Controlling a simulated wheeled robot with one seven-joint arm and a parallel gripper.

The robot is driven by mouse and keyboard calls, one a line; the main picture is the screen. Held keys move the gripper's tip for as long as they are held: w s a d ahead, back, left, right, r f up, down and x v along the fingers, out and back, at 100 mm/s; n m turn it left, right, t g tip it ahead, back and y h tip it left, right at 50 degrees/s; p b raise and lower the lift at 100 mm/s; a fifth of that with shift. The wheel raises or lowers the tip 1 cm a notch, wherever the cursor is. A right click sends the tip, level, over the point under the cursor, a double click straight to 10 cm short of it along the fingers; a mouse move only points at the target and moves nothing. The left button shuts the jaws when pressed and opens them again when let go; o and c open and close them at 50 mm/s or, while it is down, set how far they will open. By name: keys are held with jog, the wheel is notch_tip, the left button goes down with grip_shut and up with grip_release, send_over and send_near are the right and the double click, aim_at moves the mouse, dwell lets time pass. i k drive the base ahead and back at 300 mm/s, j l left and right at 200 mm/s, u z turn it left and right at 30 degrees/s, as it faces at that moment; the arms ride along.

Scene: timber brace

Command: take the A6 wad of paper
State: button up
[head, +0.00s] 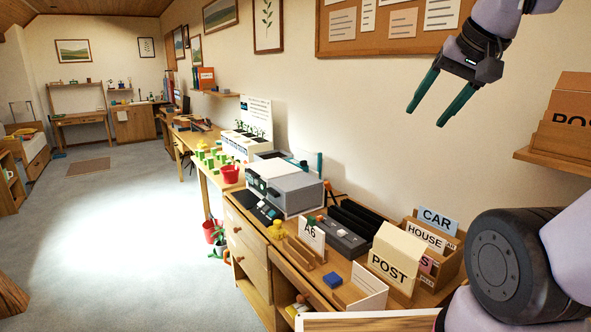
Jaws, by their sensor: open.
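A white upright piece marked A6 (312,233) stands at a wooden holder (302,254) on the wooden desk in the head view. I cannot tell from here whether it is a wad of paper or a single card. My gripper (425,117) is high up at the upper right, in front of the wall. Its two dark green fingers are apart, with nothing between them. It is well above and to the right of the A6 piece, not touching anything.
Right of the A6 piece are a dark tray unit (350,227), a POST box (395,260) and a box of labelled cards (432,238). A grey machine (290,187) stands behind it. A shelf (560,158) juts out at right.

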aim_at(312, 235)
jog(key=i+j+z, duration=0.1)
jog(key=j, duration=1.45)
jog(key=i+j, duration=0.25)
jog(key=j, duration=0.25)
